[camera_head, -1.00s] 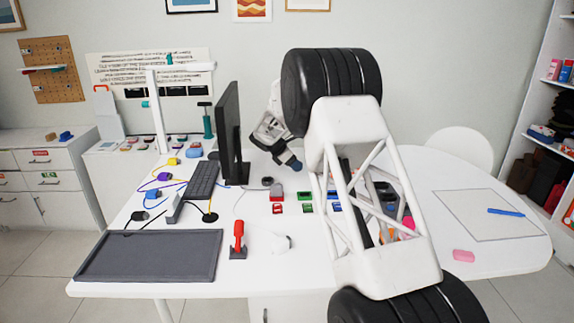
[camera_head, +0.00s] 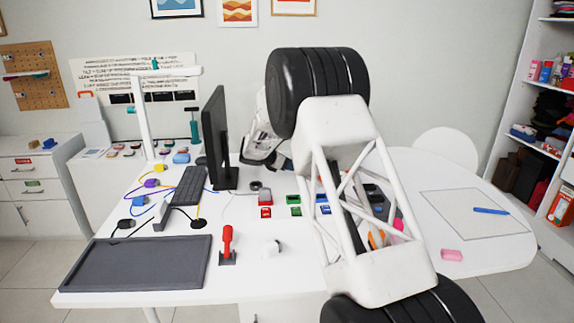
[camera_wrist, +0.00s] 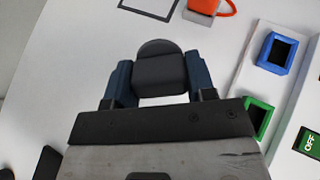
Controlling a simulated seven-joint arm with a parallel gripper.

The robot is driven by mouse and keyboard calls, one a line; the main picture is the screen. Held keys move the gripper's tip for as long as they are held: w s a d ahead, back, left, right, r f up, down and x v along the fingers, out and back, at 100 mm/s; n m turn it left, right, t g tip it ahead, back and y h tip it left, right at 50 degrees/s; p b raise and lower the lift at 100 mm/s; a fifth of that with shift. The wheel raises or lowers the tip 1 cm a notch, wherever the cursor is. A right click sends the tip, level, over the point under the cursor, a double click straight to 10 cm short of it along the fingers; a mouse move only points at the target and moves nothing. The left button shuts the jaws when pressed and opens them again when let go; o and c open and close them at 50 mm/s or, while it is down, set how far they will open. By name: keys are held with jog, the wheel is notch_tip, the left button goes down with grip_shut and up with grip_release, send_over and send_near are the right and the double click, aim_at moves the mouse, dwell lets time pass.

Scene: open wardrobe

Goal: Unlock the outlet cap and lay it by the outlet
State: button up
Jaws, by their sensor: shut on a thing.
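My gripper (camera_wrist: 160,80) shows in the wrist view with its blue fingers closed on the two sides of a dark grey, round-topped piece, which looks like the outlet cap (camera_wrist: 160,70). White tabletop shows around it; I cannot tell how high the cap is held. In the head view my own arm hides most of the gripper, and the cap cannot be made out. A small round dark fitting (camera_head: 257,187), possibly the outlet, is on the table right of the monitor's foot.
Blue (camera_wrist: 278,52) and green (camera_wrist: 258,118) open-topped boxes stand to the right in the wrist view. A black monitor (camera_head: 214,135), keyboard (camera_head: 187,187), red-handled lever (camera_head: 227,243) and dark tray (camera_head: 135,264) are on the table's left. The front middle is mostly bare.

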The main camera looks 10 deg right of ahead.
jog(key=shift+f, duration=0.15)
jog(key=shift+f, duration=3)
jog(key=o, duration=1.3)
jog(key=shift+o, duration=0.2)
jog(key=s+a+r, duration=0.1)
jog(key=a+r, duration=0.2)
jog(key=r, duration=0.4)
jog(key=shift+s, duration=0.35)
